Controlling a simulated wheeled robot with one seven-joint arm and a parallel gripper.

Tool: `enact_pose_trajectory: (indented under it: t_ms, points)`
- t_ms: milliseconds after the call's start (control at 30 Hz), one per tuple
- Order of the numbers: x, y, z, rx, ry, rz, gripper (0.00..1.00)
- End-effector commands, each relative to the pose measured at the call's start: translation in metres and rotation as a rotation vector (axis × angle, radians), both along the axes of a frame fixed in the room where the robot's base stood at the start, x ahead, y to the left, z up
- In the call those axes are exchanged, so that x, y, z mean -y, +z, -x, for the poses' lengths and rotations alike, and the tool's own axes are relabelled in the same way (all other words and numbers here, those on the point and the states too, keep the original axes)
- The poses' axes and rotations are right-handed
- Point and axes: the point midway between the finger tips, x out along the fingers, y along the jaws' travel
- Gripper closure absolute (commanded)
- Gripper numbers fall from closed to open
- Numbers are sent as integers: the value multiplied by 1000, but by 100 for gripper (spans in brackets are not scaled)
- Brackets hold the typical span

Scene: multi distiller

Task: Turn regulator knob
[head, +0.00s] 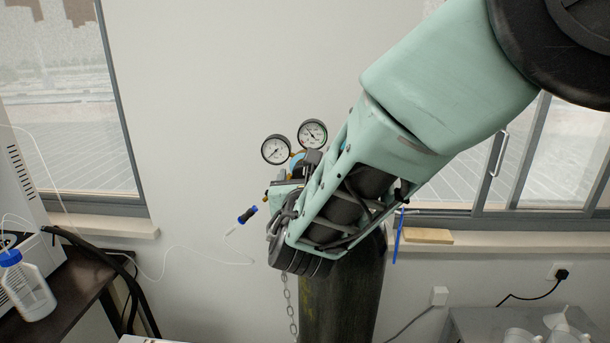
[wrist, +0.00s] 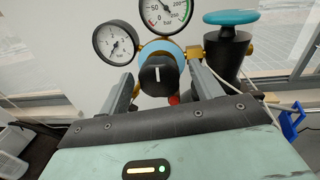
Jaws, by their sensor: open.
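The regulator knob (wrist: 157,75) is black and round with a white mark, at the front of the regulator's blue-ringed body. It shows in the wrist view, and my arm hides it in the head view. My gripper (wrist: 159,82) is open, with one finger on each side of the knob. I cannot tell whether the fingers touch it. Two round gauges sit above the knob: the left gauge (wrist: 116,43) and the right gauge (wrist: 166,14). They also show in the head view, as the left gauge (head: 275,150) and the right gauge (head: 312,134).
A dark gas cylinder (head: 344,295) stands below the regulator, with a chain (head: 290,305) beside it. A teal valve wheel (wrist: 230,17) is right of the knob. A bottle (head: 28,290) stands at left. Thin tubing with a blue fitting (head: 247,215) hangs before the wall.

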Motion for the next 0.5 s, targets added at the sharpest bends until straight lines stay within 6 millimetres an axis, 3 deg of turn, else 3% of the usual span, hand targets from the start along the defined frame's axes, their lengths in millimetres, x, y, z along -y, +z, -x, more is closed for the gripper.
enact_pose_trajectory:
  t_ms: [67, 200, 233, 500]
  points:
    - [0, 0, 0, 0, 0, 0, 38]
    - [0, 0, 0, 0, 0, 0, 77]
    - [0, 0, 0, 0, 0, 0, 80]
    - [0, -2, 0, 0, 0, -15, 80]
